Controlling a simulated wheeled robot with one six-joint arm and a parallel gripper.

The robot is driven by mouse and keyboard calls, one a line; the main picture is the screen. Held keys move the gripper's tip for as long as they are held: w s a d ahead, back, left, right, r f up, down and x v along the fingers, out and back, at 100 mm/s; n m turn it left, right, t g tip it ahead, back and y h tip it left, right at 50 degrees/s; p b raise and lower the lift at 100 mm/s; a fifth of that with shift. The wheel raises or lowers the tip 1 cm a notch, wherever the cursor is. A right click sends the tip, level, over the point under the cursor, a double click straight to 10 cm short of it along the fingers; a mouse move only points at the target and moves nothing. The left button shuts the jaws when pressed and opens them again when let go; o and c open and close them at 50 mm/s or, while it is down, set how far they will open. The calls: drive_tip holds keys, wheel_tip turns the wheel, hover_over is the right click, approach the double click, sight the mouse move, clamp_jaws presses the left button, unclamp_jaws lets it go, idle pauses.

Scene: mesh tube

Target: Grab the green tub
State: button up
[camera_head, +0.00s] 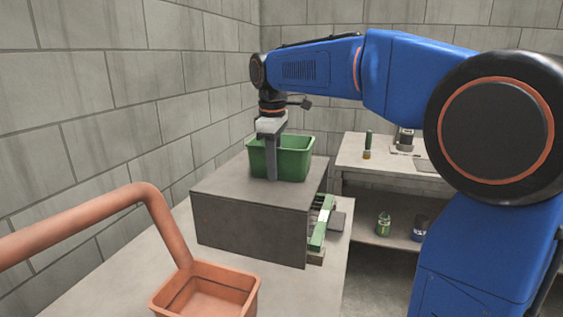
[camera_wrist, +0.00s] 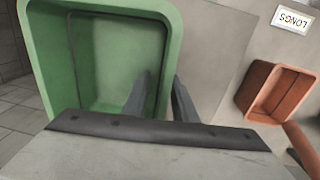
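The green tub (camera_head: 296,158) stands upright on top of a grey box-like stand. My gripper (camera_head: 271,170) points down at the tub's near left side, with one finger in front of its outer wall. In the wrist view the tub (camera_wrist: 115,60) fills the upper left and looks empty. There my gripper (camera_wrist: 162,82) straddles one tub wall, one finger inside and one outside. The fingers are apart, with a gap at the inner finger. The lower part of the fingers is partly hidden by the gripper body.
The grey stand (camera_head: 250,225) sits on a pale table. A workbench (camera_head: 385,165) with small items stands behind right.

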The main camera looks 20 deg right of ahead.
clamp_jaws()
